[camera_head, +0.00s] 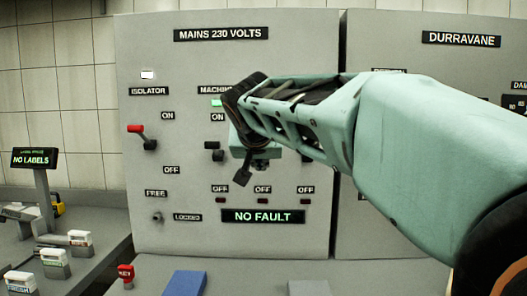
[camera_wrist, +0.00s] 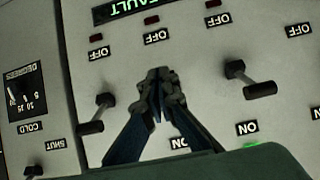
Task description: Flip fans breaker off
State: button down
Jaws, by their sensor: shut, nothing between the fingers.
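The mains panel (camera_head: 180,75) has a row of breakers with ON and OFF labels. The fans name is not readable; my arm covers the labels there. The machine breaker lever (camera_head: 213,150) shows left of my gripper (camera_head: 243,178). In the wrist view, which is upside down, my gripper (camera_wrist: 160,78) is shut and empty in front of the middle breaker, hiding its lever. Contact cannot be told. The outer levers, one at the left (camera_wrist: 92,125) and one at the right (camera_wrist: 258,88), tilt toward their ON labels.
The isolator's red lever (camera_head: 138,130) is at the panel's left. A NO FAULT display (camera_head: 262,216) sits below the breakers. A DURRAVANE panel (camera_head: 400,55) stands behind my arm. A dial (camera_wrist: 25,92) is at the wrist view's left. A labels stand (camera_head: 36,158) is at far left.

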jog(key=shift+w+f+b, duration=0.2)
jog(key=shift+f+b, duration=0.7)
jog(key=shift+r+p, duration=0.6)
jog(key=shift+r, duration=0.2)
jog(key=shift+s, duration=0.15)
